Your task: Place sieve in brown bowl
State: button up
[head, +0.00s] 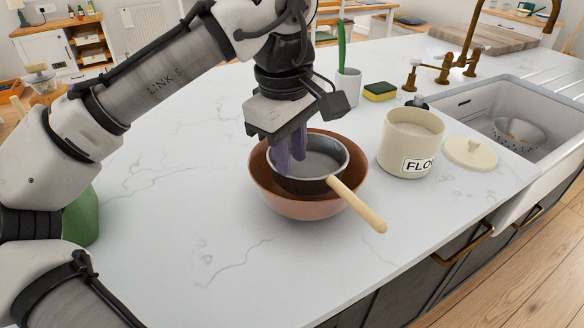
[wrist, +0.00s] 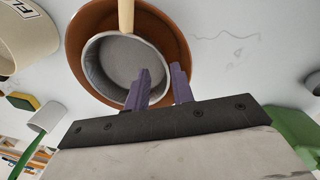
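A dark grey round sieve (head: 322,160) with a pale wooden handle sits inside the brown bowl (head: 310,208) on the counter. Its handle reaches over the bowl's rim to the front right. The sieve also shows in the wrist view (wrist: 113,60), within the brown bowl (wrist: 80,35). My gripper (head: 291,165) points down at the sieve's left side. In the wrist view, the purple fingers of my gripper (wrist: 161,72) stand apart, one over the sieve and the other over the bowl beside it. The sieve's rim runs between them, with a visible gap. I cannot tell whether they touch it.
A flour canister (head: 411,145) stands right of the bowl, with its lid (head: 470,153) beside it. A white cup (head: 348,86) and a sponge (head: 380,91) are behind. The sink (head: 475,104) holds a colander (head: 519,133). The counter left of the bowl is clear.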

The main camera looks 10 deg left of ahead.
notch_tip(320, 180, up, 8)
jog(key=shift+s+a+r, duration=0.2)
jog(key=shift+s+a, duration=0.05)
jog(key=shift+s, duration=0.1)
